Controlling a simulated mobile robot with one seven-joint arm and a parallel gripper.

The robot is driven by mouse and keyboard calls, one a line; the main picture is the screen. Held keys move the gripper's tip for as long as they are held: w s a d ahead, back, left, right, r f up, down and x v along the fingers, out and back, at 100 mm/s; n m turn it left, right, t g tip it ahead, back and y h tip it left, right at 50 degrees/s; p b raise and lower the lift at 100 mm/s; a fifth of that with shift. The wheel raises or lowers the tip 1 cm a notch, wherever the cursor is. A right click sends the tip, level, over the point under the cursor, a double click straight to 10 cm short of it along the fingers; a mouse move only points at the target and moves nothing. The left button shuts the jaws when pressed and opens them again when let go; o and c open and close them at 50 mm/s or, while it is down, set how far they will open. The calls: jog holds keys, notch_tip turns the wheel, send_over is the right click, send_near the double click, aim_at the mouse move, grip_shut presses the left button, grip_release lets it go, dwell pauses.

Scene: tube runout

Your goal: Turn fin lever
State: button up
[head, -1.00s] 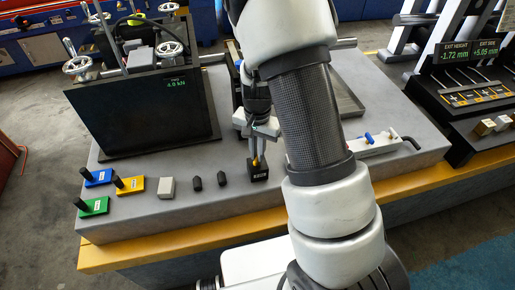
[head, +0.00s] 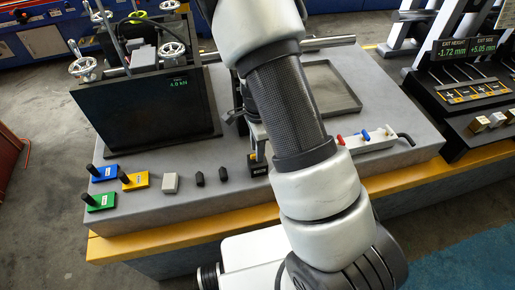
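No part I can read is marked as the fin lever, so I cannot tell which it is. Slim levers (head: 470,73) rise from a black control panel (head: 462,95) with yellow labels at the right. A small black block (head: 258,167) with a label stands near the grey bench's front edge, partly covered by my arm. My gripper (head: 250,127) is mostly hidden behind my arm, above and behind this block. Its fingertips cannot be made out, nor whether it holds anything.
A black machine stand (head: 150,115) with handwheels and a 4.0 kN readout stands left. Blue (head: 104,174), yellow (head: 134,181) and green (head: 100,202) handled blocks lie in front. A grey tray (head: 345,100) and a white holder (head: 372,146) with red and blue pegs are right.

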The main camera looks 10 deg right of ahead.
jog(key=shift+r, duration=2.7)
notch_tip(320, 180, up, 18)
jog(key=f, duration=0.1)
jog(key=s+r+n+t, duration=0.2)
jog(key=s+r+n, duration=0.3)
jog(key=s+n, duration=0.3)
jog(key=s+r+n+t, duration=0.3)
jog(key=s+r+n, duration=0.3)
jog(key=s+n, duration=0.3)
jog(key=shift+s+t, duration=0.3)
jog(key=shift+s, duration=0.4)
jog(key=shift+r, duration=0.1)
